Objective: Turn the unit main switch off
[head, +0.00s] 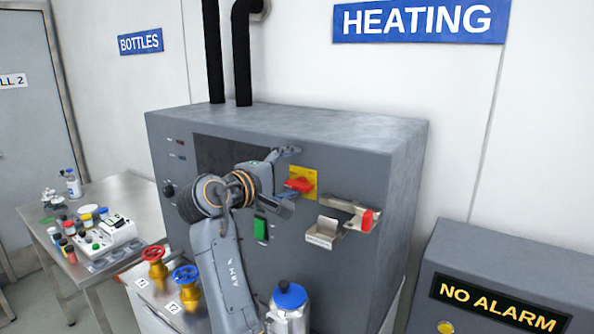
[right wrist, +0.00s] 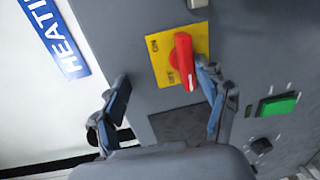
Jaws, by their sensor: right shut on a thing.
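The unit main switch is a red handle (head: 299,185) on a yellow plate (head: 303,174), on the front of the grey cabinet (head: 350,264). In the head view the handle lies nearly level. The right wrist view shows the red handle (right wrist: 184,62) against the yellow plate (right wrist: 163,62), with ON and OFF lettering. My right gripper (head: 285,180) is at the switch and shut on the handle. My left gripper is out of view.
A green switch (head: 260,227) sits below the gripper. A metal bracket with a red end (head: 367,220) and a small open box (head: 323,231) stick out at the right. Red (head: 153,254) and blue (head: 185,274) valve wheels and a blue-capped jar (head: 288,307) stand below.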

